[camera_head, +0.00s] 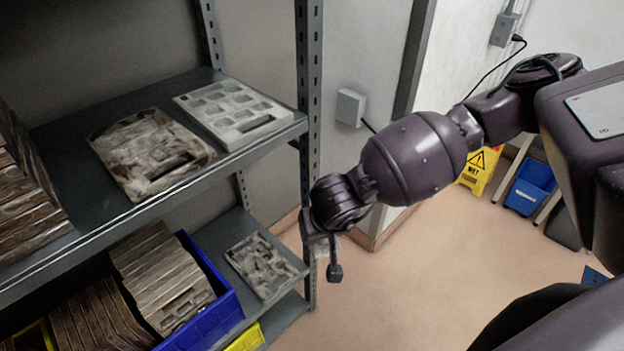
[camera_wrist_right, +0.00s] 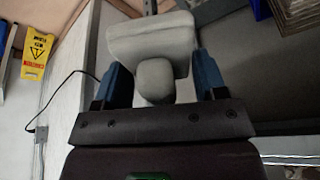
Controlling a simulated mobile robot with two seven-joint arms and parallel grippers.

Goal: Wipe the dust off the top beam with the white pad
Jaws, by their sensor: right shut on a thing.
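The white pad (camera_wrist_right: 150,42) shows in the right wrist view as a pale grey block with a rounded knob. My right gripper (camera_wrist_right: 160,78) is shut on the knob, with a blue finger on each side. In the head view my right gripper (camera_head: 325,250) hangs beside the rack's front post, low and to its right, and the pad is mostly hidden there. The grey front beam (camera_head: 180,187) of the upper shelf runs across the left side. I cannot tell whether it is the top beam, and I see no clear dust on it. My left gripper is not in view.
The upper shelf holds a dirty brown mould plate (camera_head: 150,153) and a cleaner pale one (camera_head: 232,110). Below are a blue bin (camera_head: 222,312) of brown plates and another plate (camera_head: 260,264). A yellow floor sign (camera_head: 479,170) stands behind my right arm. The floor right of the rack is clear.

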